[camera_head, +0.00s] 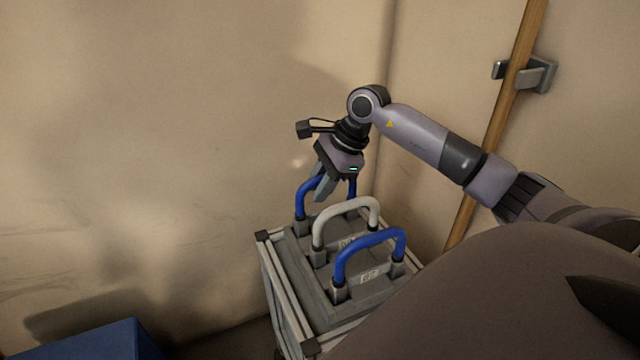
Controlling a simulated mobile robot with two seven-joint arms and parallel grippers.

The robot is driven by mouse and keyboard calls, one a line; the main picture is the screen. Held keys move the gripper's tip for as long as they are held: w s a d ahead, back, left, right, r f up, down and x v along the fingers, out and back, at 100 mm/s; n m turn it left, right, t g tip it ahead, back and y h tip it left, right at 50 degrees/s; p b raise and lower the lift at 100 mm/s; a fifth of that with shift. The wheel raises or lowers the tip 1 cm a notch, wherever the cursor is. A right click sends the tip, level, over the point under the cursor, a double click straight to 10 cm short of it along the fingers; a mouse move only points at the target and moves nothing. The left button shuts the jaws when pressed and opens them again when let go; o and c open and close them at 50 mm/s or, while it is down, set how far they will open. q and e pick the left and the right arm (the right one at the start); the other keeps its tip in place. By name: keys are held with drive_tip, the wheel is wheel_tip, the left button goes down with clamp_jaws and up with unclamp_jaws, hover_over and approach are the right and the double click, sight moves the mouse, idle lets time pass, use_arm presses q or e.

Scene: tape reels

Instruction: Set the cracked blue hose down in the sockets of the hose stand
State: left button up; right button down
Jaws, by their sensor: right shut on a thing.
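My right gripper (321,189) reaches in from the right, points down and is shut on the top of the farthest blue hose (300,203), an upside-down U. The gripper hides the middle of its arch. The hose's left end is at a dark socket at the back of the grey hose stand (314,283); I cannot tell whether it is fully seated. Its right end is hidden behind a white hose (345,206). The white hose and a nearer blue hose (369,239) stand upright in sockets. I cannot make out a crack on either blue hose. My left gripper is not in view.
The stand has a metal frame and small marked plates by the sockets. Beige walls rise behind it. A wooden pole (503,105) in a metal wall bracket (537,74) stands at right. A blue box (90,342) is at the lower left.

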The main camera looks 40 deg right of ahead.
drive_tip(key=c, duration=0.9)
unclamp_jaws()
